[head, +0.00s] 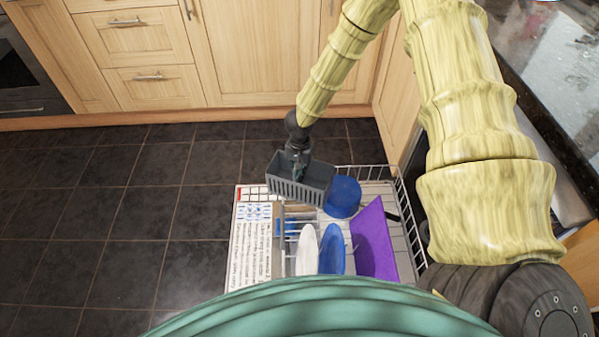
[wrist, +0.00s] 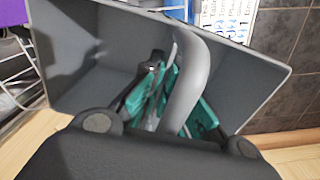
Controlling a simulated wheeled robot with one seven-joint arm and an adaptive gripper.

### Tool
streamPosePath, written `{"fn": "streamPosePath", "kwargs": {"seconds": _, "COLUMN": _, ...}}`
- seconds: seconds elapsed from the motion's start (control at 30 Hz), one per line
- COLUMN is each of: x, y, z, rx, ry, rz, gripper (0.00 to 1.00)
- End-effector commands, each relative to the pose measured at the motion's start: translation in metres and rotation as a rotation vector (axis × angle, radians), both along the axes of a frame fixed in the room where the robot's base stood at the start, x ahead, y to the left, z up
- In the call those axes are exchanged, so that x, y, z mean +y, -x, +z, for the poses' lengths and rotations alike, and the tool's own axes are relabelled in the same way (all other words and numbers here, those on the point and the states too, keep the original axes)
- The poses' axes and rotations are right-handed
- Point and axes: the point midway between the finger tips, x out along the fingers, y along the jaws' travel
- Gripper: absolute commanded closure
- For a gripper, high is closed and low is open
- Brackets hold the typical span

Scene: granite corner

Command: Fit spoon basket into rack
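The spoon basket (head: 300,186) is a dark grey slotted box. It hangs from my gripper (head: 297,158) above the back left part of the rack (head: 408,205). In the wrist view the open top of the basket (wrist: 85,60) faces the camera, and its inside looks empty. Its curved grey handle (wrist: 188,75) passes between the teal pads of my gripper (wrist: 175,100), which look closed on it. The rack is a pale wire frame, pulled out over the floor. The basket hides part of its back left corner, and I cannot tell whether the basket touches the wires.
The rack holds a blue bowl (head: 343,196), a purple board (head: 374,240), a white plate (head: 307,252) and a blue plate (head: 332,250). A printed white panel (head: 249,245) lies along the left side. Wooden cabinets (head: 250,50) stand behind. Dark tiled floor (head: 110,220) is clear at left.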

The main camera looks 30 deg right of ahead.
Motion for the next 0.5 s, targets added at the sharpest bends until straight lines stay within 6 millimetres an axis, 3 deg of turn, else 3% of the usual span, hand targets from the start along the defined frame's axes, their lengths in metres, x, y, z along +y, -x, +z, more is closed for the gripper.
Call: {"fn": "streamPosePath", "kwargs": {"seconds": 0.5, "x": 0.000, "y": 0.000, "z": -0.011, "rx": 0.000, "ry": 0.000, "rz": -0.001, "gripper": 1.00}}
